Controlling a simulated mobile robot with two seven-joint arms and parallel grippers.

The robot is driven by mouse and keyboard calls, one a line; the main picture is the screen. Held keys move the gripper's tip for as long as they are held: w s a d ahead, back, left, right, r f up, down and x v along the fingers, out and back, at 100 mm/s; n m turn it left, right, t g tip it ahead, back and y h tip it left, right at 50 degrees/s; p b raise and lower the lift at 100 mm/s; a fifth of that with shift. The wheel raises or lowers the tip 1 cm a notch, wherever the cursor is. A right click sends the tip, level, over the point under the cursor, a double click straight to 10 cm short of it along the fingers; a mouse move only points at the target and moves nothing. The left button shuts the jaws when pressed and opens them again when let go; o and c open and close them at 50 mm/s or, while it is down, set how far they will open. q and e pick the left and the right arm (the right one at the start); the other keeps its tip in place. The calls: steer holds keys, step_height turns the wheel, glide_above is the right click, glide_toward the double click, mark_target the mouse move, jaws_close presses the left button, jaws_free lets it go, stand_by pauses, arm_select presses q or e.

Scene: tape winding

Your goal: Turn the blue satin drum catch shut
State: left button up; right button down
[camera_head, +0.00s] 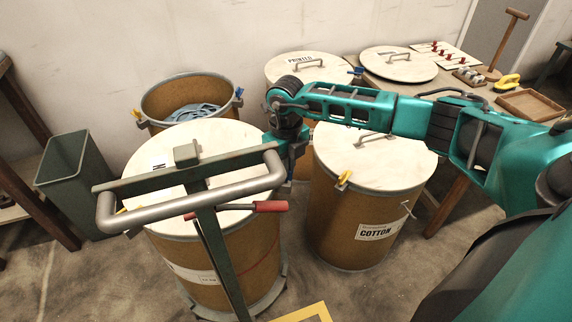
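My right arm comes in from the right, and its gripper (287,148) points down at the right rim of the front left drum (240,255). A trolley handle partly covers the gripper, so its fingers cannot be made out. No blue catch shows at that rim; anything there is hidden. The drum's wooden lid (225,140) is on, and its label cannot be read. A blue catch (239,92) shows on the rim of the open drum (190,92) behind. Another blue catch (357,71) is on the drum marked PRINTED (308,68). My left gripper is not in view.
A grey trolley handle (190,195) with a red-gripped lever (270,206) crosses in front of the left drum. The COTTON drum (345,220) with a yellow catch (344,179) stands right. A green bin (72,180) is far left; a bench with a tray (530,104) is at the back right.

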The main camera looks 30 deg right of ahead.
steer(key=n, duration=0.3)
steer(key=shift+n, duration=0.3)
steer(key=shift+n+b, duration=0.3)
steer(key=shift+n, duration=1.6)
steer(key=c, duration=1.2)
jaws_free()
steer(key=shift+c, duration=0.2)
step_height(320, 180, up, 13)
steer(key=p, duration=0.2)
